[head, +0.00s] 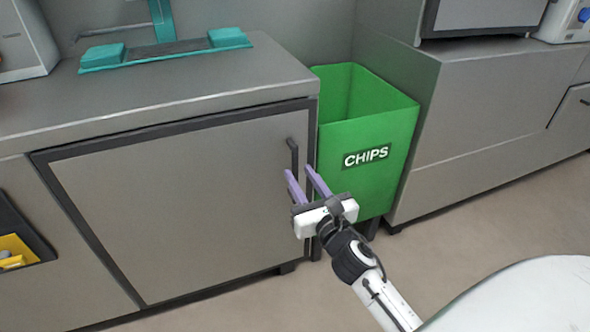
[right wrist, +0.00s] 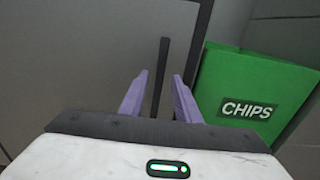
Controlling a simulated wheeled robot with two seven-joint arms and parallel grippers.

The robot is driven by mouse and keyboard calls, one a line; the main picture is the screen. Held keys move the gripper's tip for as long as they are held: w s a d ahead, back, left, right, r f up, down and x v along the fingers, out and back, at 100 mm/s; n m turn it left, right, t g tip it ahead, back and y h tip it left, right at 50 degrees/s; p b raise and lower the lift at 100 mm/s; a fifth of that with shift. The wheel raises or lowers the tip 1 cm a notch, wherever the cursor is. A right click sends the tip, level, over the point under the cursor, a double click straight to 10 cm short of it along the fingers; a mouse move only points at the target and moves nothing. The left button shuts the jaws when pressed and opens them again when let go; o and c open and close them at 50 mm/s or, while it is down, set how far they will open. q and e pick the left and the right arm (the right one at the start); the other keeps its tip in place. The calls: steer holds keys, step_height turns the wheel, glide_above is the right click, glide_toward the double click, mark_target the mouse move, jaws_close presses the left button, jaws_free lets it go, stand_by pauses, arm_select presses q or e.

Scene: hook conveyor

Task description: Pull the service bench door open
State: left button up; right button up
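The service bench door (head: 190,205) is a grey panel in a dark frame, and it looks closed. Its dark vertical bar handle (head: 292,158) is near the door's right edge. My right gripper (head: 300,172) is open with purple fingers, in front of the handle. In the right wrist view, the handle (right wrist: 160,75) stands upright, and its lower end shows between the two fingers of my gripper (right wrist: 159,75). I cannot tell whether the fingers touch it. My left gripper is not in view.
A green bin (head: 365,125) marked CHIPS stands just right of the door, close to my right gripper. A teal fixture (head: 165,50) sits on the bench top. A yellow item (head: 15,250) lies in a dark recess at left. The floor at front is clear.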

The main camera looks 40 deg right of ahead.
mark_target(296, 170)
steer(key=shift+x, duration=2.1)
jaws_close()
